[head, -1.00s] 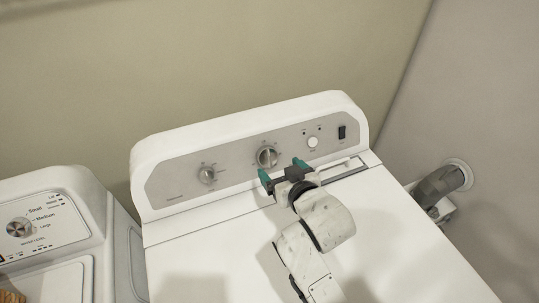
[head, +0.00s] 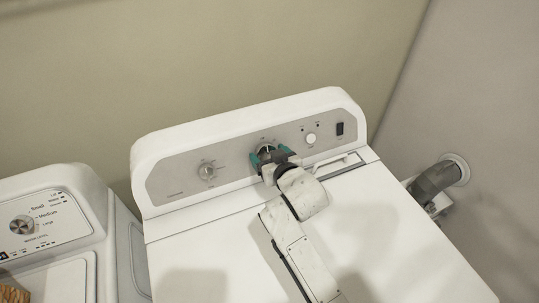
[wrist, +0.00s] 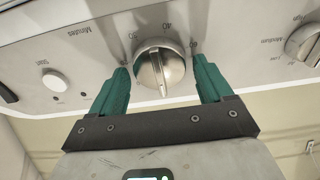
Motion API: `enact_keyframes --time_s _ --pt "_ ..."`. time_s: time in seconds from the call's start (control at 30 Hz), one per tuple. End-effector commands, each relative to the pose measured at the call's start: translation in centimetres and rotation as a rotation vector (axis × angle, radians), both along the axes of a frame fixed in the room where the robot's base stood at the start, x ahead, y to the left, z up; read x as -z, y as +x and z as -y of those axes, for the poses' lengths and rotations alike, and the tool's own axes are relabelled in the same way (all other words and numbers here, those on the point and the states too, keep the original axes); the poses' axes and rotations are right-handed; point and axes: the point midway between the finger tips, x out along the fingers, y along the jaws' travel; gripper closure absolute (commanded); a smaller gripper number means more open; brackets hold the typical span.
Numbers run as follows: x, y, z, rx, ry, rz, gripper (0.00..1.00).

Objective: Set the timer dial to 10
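The timer dial (wrist: 160,66) is a round silver knob with a raised ridge, on the dryer's grey control panel (head: 230,165). It is the middle large knob in the head view (head: 265,147), partly hidden by my gripper. The wrist view shows the panel upside down, with "Minutes" and numbers such as 40 around the dial. My gripper (wrist: 161,68) has its two green fingers apart, one on each side of the dial. Narrow gaps seem to show between fingers and knob. The gripper also shows in the head view (head: 269,155). The 10 mark cannot be made out.
A second knob (head: 207,171) is left on the panel. A white start button (head: 311,139) and a black switch (head: 340,129) are to the right. A washer (head: 60,225) stands at left, a vent pipe (head: 436,181) at right. The dryer top is largely clear.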

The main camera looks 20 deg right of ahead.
Motion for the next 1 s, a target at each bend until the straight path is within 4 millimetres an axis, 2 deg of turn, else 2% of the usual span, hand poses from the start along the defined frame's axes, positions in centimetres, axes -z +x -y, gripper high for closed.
enact_keyframes --time_s 0.07,0.47,0.77,1.0 --pt "0.01 -0.01 0.0 0.0 0.0 0.0 0.29" --pt "0.0 -0.02 -0.01 0.0 0.0 0.0 0.66" --pt "0.12 -0.03 -0.01 0.017 0.036 0.0 0.66" --pt "0.29 -0.02 0.06 0.078 0.16 0.0 0.66"
